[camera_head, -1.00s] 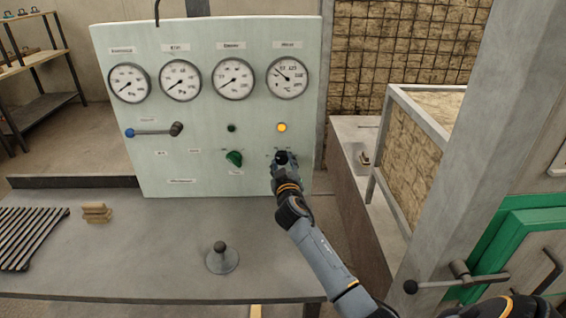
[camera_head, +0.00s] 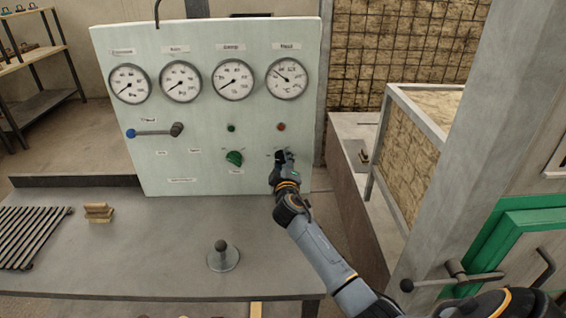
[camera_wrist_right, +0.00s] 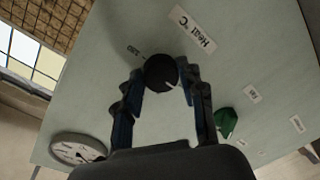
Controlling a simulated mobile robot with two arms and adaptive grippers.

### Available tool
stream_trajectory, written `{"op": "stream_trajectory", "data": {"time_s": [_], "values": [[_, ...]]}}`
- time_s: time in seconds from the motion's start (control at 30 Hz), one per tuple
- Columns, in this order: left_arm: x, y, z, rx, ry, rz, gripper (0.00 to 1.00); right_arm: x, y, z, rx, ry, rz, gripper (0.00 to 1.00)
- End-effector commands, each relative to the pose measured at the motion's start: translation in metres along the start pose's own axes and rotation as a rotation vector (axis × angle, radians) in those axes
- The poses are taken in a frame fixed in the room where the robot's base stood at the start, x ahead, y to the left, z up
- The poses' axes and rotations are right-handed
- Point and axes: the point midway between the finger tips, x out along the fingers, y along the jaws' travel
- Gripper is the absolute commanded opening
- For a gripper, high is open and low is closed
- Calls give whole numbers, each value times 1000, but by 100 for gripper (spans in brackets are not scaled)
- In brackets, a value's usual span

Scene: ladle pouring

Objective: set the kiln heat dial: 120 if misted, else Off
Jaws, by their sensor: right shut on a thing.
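The heat dial is a round black knob (camera_wrist_right: 160,72) with a white pointer mark, low on the pale green panel (camera_head: 210,110). In the wrist view, the fingers of my right gripper (camera_wrist_right: 162,78) are shut on it from both sides. In the head view, my right gripper (camera_head: 284,158) covers the dial. A label beside the dial (camera_wrist_right: 133,50) is too small to read surely. The lamp (camera_head: 281,127) above the dial is dull red. The heat gauge (camera_head: 287,79) is at the panel's upper right. My left gripper is not in view.
A green knob (camera_head: 234,158) sits left of the dial. A blue-ended lever (camera_head: 152,132) is on the panel's left. A knobbed metal stand (camera_head: 222,258), wooden blocks (camera_head: 98,212) and a slatted rack (camera_head: 28,238) are on the bench. A grey post (camera_head: 480,120) stands at the right.

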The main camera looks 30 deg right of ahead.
Motion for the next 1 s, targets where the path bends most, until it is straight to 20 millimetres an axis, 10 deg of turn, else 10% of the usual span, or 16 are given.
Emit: {"op": "stream_trajectory", "data": {"time_s": [0.37, 0.4, 0.5, 1.0], "values": [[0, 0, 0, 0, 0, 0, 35, 0, -1, 1, -8, -1, -2, 8], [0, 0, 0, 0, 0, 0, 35, 0, -1, 1, -7, -1, -2, 47], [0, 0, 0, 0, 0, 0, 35, 0, -1, 1, -7, -1, -1, 62], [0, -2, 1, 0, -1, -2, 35, -18, -2, 1, -4, 0, -2, 62]]}}
